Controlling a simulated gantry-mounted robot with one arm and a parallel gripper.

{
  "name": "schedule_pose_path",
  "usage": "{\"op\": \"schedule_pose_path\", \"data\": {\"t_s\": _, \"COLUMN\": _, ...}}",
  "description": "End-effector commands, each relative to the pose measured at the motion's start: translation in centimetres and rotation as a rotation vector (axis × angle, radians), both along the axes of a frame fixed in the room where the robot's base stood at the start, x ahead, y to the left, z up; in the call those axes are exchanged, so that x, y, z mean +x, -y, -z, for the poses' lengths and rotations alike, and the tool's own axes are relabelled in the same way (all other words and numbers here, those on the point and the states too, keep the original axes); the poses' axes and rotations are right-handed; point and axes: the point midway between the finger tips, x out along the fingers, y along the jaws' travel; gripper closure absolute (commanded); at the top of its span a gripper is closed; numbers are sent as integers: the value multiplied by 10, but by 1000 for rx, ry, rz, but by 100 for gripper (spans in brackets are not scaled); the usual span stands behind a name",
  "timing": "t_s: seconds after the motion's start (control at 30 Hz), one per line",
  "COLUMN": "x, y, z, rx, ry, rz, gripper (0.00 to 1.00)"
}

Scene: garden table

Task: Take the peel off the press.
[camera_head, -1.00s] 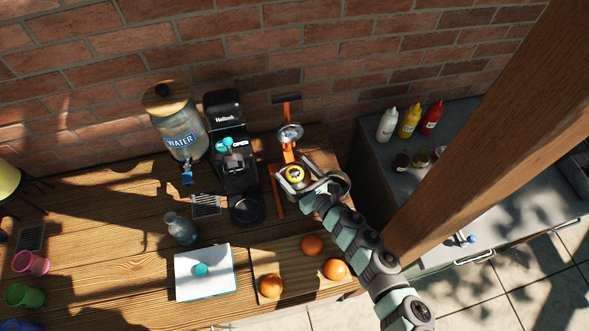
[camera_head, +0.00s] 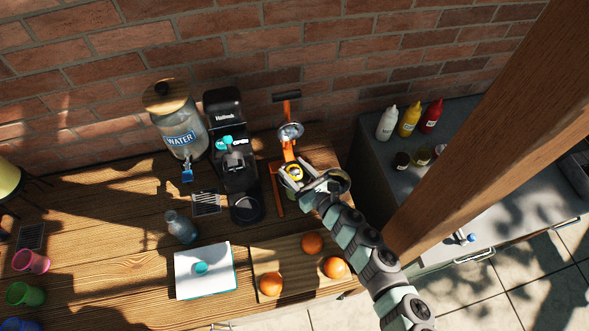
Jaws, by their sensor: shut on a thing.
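The orange juice press (camera_head: 287,146) stands on the wooden table by the brick wall, with its lever up and a metal cup at its upper part. My gripper (camera_head: 293,173) reaches in from the lower right, at the lower middle of the press. It is shut on a small yellow-orange piece, which I take as the peel (camera_head: 295,170). The jaws partly cover the peel and the seat of the press. I cannot tell whether the peel still touches the press.
A black coffee machine (camera_head: 232,150) stands close left of the press, with a water dispenser (camera_head: 182,130) beyond it. A cutting board (camera_head: 292,248) with oranges (camera_head: 312,244) lies in front. A wooden post (camera_head: 490,130) rises at the right. A notebook (camera_head: 205,283) lies at front left.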

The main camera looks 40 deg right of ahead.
Motion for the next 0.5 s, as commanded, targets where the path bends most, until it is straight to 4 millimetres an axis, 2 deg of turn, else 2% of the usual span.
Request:
{"op": "schedule_pose_path", "data": {"t_s": 0.13, "x": 0, "y": 0, "z": 0, "rx": 0, "ry": 0, "rz": 0, "gripper": 97}}
{"op": "schedule_pose_path", "data": {"t_s": 0.37, "x": 0, "y": 0, "z": -3, "rx": -1, "ry": 1, "rz": 0, "gripper": 97}}
{"op": "schedule_pose_path", "data": {"t_s": 0.5, "x": 0, "y": 0, "z": -14, "rx": -2, "ry": 4, "rz": -3, "gripper": 97}}
